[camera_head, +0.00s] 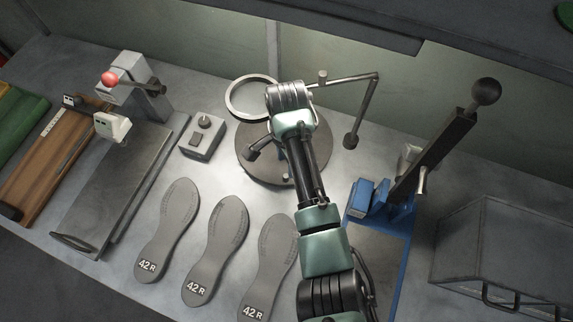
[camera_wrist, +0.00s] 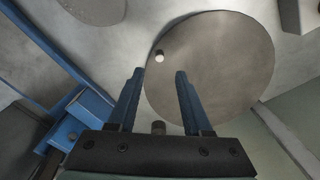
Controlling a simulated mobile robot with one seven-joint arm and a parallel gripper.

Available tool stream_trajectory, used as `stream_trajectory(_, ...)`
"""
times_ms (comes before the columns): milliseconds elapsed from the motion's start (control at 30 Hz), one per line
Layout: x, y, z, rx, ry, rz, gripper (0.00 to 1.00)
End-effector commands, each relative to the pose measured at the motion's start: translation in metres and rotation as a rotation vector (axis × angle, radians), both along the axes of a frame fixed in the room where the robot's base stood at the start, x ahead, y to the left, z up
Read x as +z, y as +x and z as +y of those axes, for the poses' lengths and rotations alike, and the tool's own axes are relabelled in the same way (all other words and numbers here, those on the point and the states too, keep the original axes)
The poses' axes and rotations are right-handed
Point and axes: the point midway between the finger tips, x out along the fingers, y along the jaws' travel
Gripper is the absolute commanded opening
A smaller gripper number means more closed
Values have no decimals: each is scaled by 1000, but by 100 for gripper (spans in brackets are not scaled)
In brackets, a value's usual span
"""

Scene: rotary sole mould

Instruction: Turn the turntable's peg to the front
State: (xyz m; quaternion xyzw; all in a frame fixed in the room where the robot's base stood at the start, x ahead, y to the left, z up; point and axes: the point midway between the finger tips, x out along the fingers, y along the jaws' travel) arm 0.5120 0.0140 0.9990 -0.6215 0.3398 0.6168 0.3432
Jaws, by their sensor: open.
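The turntable is a flat round grey disc, partly hidden by my arm in the head view (camera_head: 256,172) and large in the wrist view (camera_wrist: 220,70). Its peg is a small pale stub near the rim; it shows at the disc's front edge in the head view (camera_head: 286,180) and near the left rim in the wrist view (camera_wrist: 159,56). My gripper (camera_wrist: 159,73) is open and empty. In the wrist view the peg appears just beyond the gap between the blue fingertips; the height between them is unclear.
Grey soles (camera_head: 215,250) lie in front of the turntable. A small control box (camera_head: 202,138) stands left of it. A ring magnifier (camera_head: 236,102) and a jointed arm (camera_head: 366,105) are behind. A blue rack (camera_head: 401,265) and a lever (camera_head: 440,150) stand right.

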Motion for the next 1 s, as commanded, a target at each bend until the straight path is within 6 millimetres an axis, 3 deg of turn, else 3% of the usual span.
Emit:
stream_trajectory(267, 3, 0, 0, 1, 0, 0, 50)
stream_trajectory(567, 7, 0, 14, 115, 98, -29, 0)
stream_trajectory(800, 15, -2, 25, 385, 278, -159, 0)
stream_trajectory(1000, 18, -13, 6, 645, 357, -359, 0)
